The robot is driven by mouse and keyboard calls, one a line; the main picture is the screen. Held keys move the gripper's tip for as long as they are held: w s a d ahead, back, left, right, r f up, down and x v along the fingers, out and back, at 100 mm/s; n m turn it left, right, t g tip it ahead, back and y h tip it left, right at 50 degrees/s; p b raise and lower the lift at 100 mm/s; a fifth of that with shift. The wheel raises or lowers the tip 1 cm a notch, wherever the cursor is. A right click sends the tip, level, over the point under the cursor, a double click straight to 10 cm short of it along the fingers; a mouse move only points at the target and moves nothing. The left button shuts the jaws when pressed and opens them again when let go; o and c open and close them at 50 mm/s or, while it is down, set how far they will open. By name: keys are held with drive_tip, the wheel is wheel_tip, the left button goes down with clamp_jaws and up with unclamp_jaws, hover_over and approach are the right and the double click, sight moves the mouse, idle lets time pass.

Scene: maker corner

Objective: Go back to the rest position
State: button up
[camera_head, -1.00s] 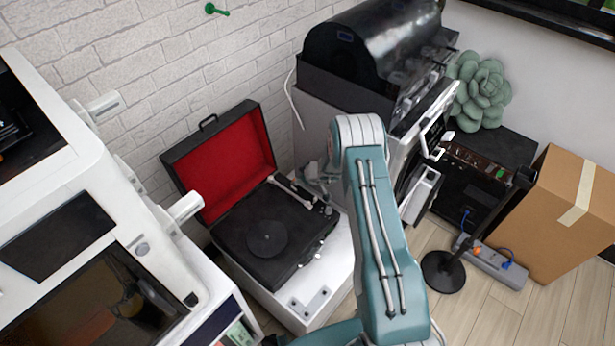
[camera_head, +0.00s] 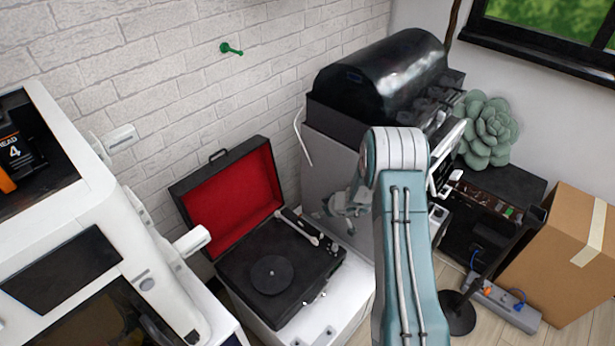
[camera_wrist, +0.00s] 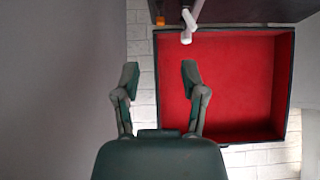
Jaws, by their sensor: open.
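In the head view my gripper (camera_head: 345,205) is small and partly hidden behind my teal arm link, in front of the white side of a cabinet and right of the record player. The record player (camera_head: 308,287) has its lid up, showing a red lining (camera_head: 232,203). The red lining also fills the right of the wrist view (camera_wrist: 245,80). I see no contact between the fingers and anything.
A white machine (camera_head: 100,205) stands at the left. A black-domed machine (camera_head: 375,75) stands on the cabinet behind my arm. A succulent (camera_head: 487,130), a cardboard box (camera_head: 560,255) and a power strip (camera_head: 505,303) are at the right. A green peg (camera_head: 231,49) sticks out of the brick wall.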

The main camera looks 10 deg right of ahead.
drive_tip(key=s+a+r+g, duration=0.1)
drive_tip(key=s+a+r, duration=0.25)
drive_tip(key=r, duration=0.55)
drive_tip(key=s+a+r+m+y, duration=0.1)
drive_tip(key=s+a+r, duration=0.25)
drive_tip(key=r, duration=0.65)
drive_tip(key=s+a+r+g, duration=0.15)
drive_tip(key=s+r, duration=0.25)
drive_tip(key=r, duration=0.5)
drive_tip(key=s+d+r+m+h, duration=0.1)
drive_tip(key=s+r, duration=0.4)
drive_tip(key=s, duration=0.7)
drive_tip(key=s+d+r+m+t+h, duration=0.1)
drive_tip(key=s+r+m+h, duration=0.3)
drive_tip(key=s, duration=0.9)
drive_tip(key=shift+s+r+m, duration=0.25)
drive_tip(key=shift+r+m, duration=0.15)
drive_tip(key=shift+r, duration=0.25)
